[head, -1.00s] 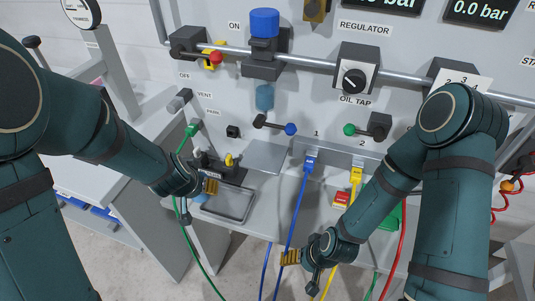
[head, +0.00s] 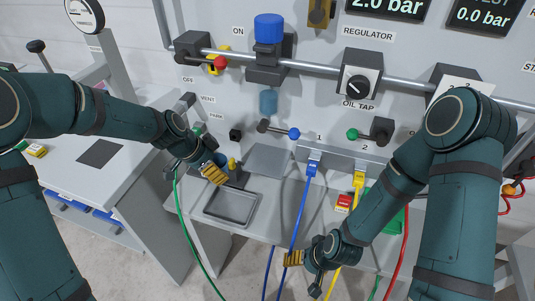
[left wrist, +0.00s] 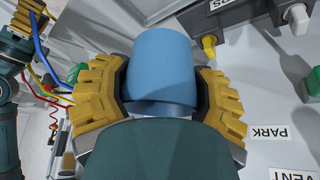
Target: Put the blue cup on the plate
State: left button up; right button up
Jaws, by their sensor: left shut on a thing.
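My left gripper (head: 214,172) is shut on the blue cup (left wrist: 162,68). In the left wrist view the cup sits between the two yellow finger pads. In the head view only a bit of the cup (head: 220,159) shows behind the fingers, held above the grey shelf. A dark flat square (head: 100,153) lies on the left bench, and a grey shallow tray (head: 232,207) stands on the shelf below the gripper; I cannot tell for sure which is the plate. My right gripper (head: 293,258) hangs low, in front of the shelf, and its opening is unclear.
A green cable (head: 180,225) hangs just below my left gripper. Blue (head: 301,210) and yellow cables run down from the panel near my right gripper. Valve levers and a red knob (head: 220,62) stick out of the panel. The left bench (head: 125,195) has free room.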

pick_arm(q)
jog(key=p, duration=0.1)
send_near(273, 157)
jog(key=x, duration=0.5)
jog(key=shift+d, duration=0.1)
jog(key=shift+d+f, duration=0.25)
jog(key=shift+f, duration=0.05)
jog(key=shift+a, duration=0.1)
jog(key=shift+f, duration=0.15)
jog(key=o, duration=1.2)
jog(key=shift+c, duration=0.2)
